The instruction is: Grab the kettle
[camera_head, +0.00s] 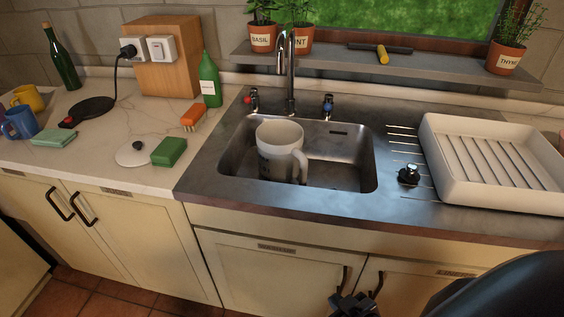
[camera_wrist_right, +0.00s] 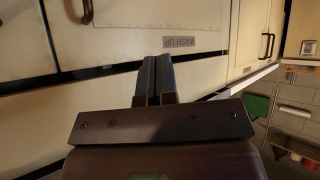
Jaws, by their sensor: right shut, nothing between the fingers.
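The kettle (camera_head: 279,143) appears to be the open-topped white vessel in the sink. It stands upright, with its handle on the right side. A round white lid (camera_head: 130,155) with a dark knob lies on the left counter. A black disc-shaped base (camera_head: 90,111) with a cord lies further left. My right gripper (camera_head: 352,300) is low in front of the cabinet doors, below and apart from the sink. In the right wrist view its fingers (camera_wrist_right: 157,62) are together and empty. My left gripper is not in view.
The metal sink (camera_head: 350,178) has a tap (camera_head: 290,75) behind the kettle. A white dish rack (camera_head: 440,150) and a small black stopper (camera_head: 408,175) are to the right.

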